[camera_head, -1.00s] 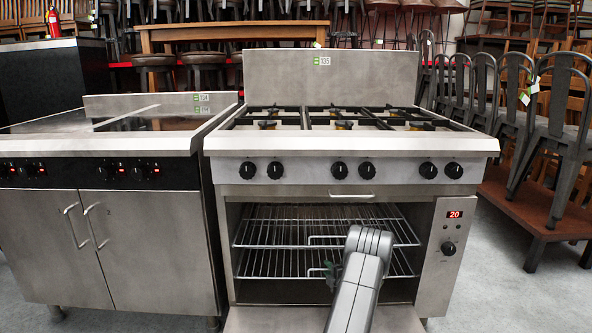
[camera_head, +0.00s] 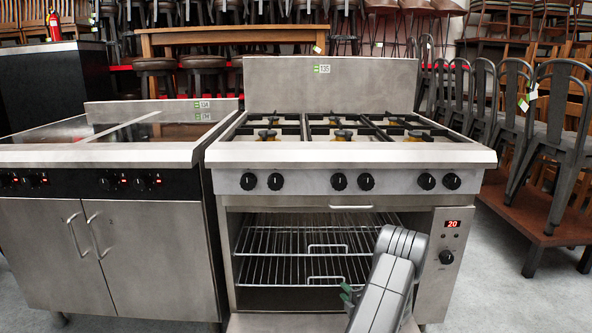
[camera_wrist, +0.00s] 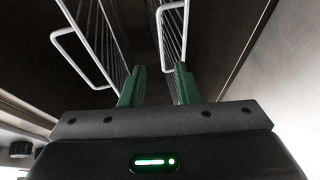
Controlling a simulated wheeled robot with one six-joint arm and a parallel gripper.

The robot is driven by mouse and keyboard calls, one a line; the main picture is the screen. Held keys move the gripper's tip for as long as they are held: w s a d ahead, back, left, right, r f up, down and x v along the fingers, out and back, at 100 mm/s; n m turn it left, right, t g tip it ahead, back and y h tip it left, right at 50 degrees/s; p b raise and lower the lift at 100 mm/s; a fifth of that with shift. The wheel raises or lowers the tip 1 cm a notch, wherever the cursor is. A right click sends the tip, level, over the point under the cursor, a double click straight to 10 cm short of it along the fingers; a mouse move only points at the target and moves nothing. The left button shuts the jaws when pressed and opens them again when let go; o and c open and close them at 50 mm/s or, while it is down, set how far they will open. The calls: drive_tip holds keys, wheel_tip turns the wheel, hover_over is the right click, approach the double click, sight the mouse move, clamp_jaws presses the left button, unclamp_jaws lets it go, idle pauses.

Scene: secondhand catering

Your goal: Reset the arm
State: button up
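My gripper shows in the wrist view (camera_wrist: 158,85) with two green fingers apart and nothing between them. In the head view my grey arm reaches in front of the open oven (camera_head: 290,292), and only a bit of green finger shows at its left side. The fingers point toward two wire racks (camera_head: 290,268) inside the oven. In the wrist view the racks (camera_wrist: 95,45) lie beyond the fingertips, with their bent handles on the near side. I cannot tell the exact gap. My arm hides part of the oven's right interior and its lowered door (camera_head: 270,323).
The six-burner range top (camera_head: 340,153) is above the oven, with a front row of knobs. A steel cabinet with a glass cooktop (camera_head: 140,250) stands close on the left. Metal chairs (camera_head: 560,130) stand on a wooden platform on the right. Grey floor is free at right.

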sight(327, 283)
drive_tip(key=b+x, duration=0.1)
drive_tip(key=x, duration=0.3)
drive_tip(key=b+x, duration=0.2)
drive_tip(key=x, duration=0.3)
drive_tip(key=b+x, duration=0.1)
drive_tip(key=x, duration=0.3)
drive_tip(key=shift+w+a+f+b, duration=0.1)
drive_tip(key=shift+f+b, duration=0.2)
drive_tip(key=shift+b, duration=0.1)
drive_tip(key=s+d+r+n+p, duration=0.1)
drive_tip(key=s+p, duration=0.3)
drive_tip(key=s, duration=1.4)
drive_tip(key=s+d+r+p, duration=0.3)
drive_tip(key=s+p, duration=0.2)
drive_tip(key=s, duration=1.4)
drive_tip(key=shift+d+n+g+y, duration=0.25)
drive_tip(key=shift+n+g+y, duration=0.05)
drive_tip(key=shift+n+y, duration=0.1)
drive_tip(key=shift+s+a+r, duration=0.1)
drive_tip(key=shift+s+r, duration=0.05)
